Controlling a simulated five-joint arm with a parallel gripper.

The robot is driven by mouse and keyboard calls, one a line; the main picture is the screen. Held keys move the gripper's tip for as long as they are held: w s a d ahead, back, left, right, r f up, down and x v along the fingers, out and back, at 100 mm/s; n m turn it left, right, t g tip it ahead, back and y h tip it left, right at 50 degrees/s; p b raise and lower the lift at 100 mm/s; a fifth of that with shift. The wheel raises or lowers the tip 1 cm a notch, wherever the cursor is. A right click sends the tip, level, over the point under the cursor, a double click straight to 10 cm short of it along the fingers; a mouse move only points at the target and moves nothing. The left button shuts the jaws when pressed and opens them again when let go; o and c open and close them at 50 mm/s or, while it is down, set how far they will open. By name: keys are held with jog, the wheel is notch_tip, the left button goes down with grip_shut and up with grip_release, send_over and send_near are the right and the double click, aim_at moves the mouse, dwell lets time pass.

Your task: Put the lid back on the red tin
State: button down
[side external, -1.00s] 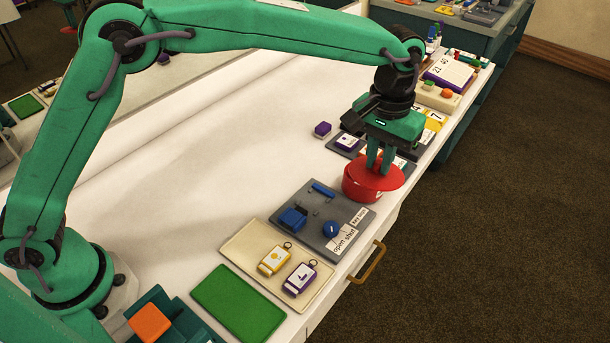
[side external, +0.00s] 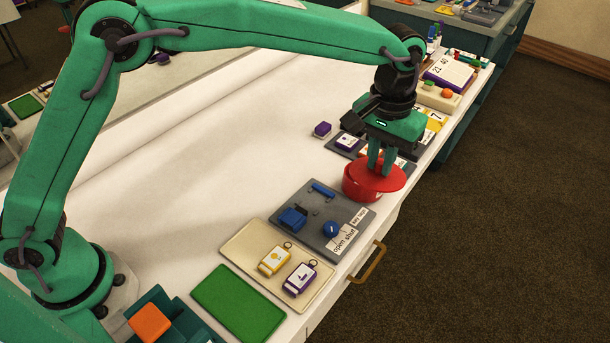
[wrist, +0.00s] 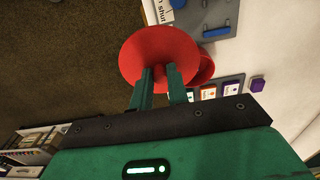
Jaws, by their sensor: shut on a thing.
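The red lid (side external: 388,181) is a round disc held between the fingers of my gripper (side external: 379,170). The red tin (side external: 354,188) stands on the white table under it. The lid sits off-centre, overhanging the tin toward the table's front edge. In the wrist view my fingers (wrist: 160,72) are shut at the near part of the lid (wrist: 152,50), and a strip of the tin (wrist: 206,68) shows to its right. The lid hides most of the tin's opening. I cannot tell whether the lid touches the rim.
A grey board (side external: 319,239) with blue parts lies just left of the tin. A cream tray (side external: 250,252) with two tags and a green mat (side external: 238,302) lie nearer. Small cards and a purple block (side external: 322,129) lie behind. The table's middle is clear.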

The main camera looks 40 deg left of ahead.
jog(key=w+a+f+t, duration=0.1)
jog(key=w+a+f, duration=0.5)
jog(key=w, duration=0.2)
jog(key=shift+a+t+h, duration=0.2)
jog(key=shift+t+h, duration=0.1)
jog(key=shift+h, duration=0.1)
jog(key=shift+f, duration=0.2)
jog(key=shift+f, duration=1.7)
jog(key=shift+w+a+f, duration=0.1)
jog(key=shift+a+f, duration=0.05)
jog(key=shift+f, duration=0.05)
jog(key=shift+s+f, duration=0.2)
jog(key=shift+f, duration=0.4)
dwell(2.0)
jog(key=c, duration=0.8)
grip_release()
jog(key=shift+a, duration=0.1)
jog(key=shift+c, duration=0.2)
